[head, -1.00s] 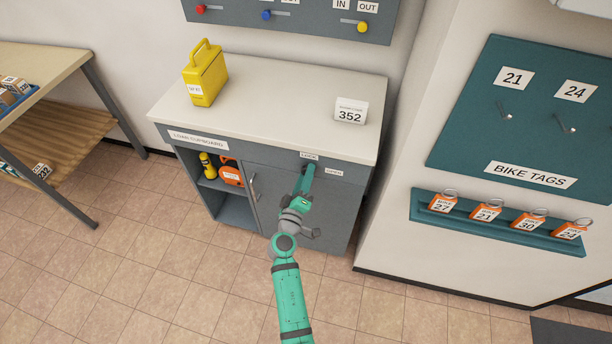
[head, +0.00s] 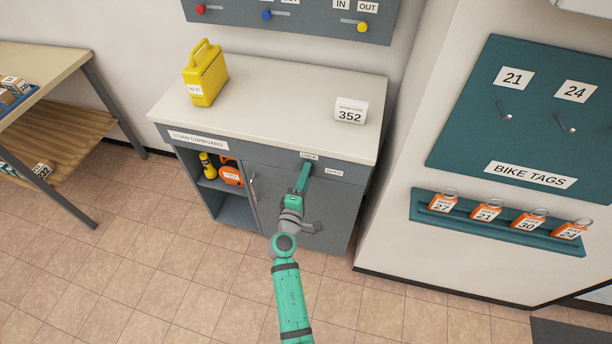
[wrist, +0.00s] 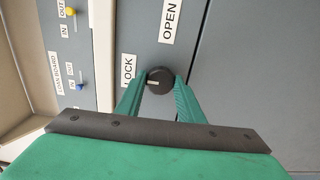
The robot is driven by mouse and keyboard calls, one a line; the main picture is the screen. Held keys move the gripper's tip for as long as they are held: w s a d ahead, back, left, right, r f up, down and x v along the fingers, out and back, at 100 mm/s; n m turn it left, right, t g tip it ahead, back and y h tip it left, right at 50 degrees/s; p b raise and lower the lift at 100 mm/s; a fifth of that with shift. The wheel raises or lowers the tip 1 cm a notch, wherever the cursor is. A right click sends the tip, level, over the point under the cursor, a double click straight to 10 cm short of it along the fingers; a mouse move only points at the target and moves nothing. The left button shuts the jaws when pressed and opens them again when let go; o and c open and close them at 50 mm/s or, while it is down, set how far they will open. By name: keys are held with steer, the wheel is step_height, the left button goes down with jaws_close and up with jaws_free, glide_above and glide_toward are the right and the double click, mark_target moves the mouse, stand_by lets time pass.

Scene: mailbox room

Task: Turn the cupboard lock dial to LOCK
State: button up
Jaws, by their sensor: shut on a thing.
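The lock dial (wrist: 159,80) is a round black knob on the grey front of the loan cupboard (head: 337,203). In the wrist view its white mark points left, towards the LOCK label (wrist: 128,71). The OPEN label (wrist: 170,21) is above the dial in that view. My green gripper (wrist: 160,84) is shut on the dial, with one finger on each side of it. In the head view my gripper (head: 306,171) is at the cupboard's upper front, just below the LOCK label (head: 309,156), and hides the dial.
A yellow case (head: 205,80) and a 352 sign (head: 350,111) stand on the cupboard top. The open compartment at left holds an orange item (head: 230,171) and a yellow item (head: 206,165). A wall with bike tags (head: 486,211) is at right.

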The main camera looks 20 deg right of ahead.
stand_by(0.3)
steer(key=o, duration=1.1)
steer(key=shift+c, duration=0.2)
steer(key=shift+s, duration=0.1)
steer(key=v, duration=1)
steer(key=shift+s+a, duration=0.25)
steer(key=shift+a, duration=0.05)
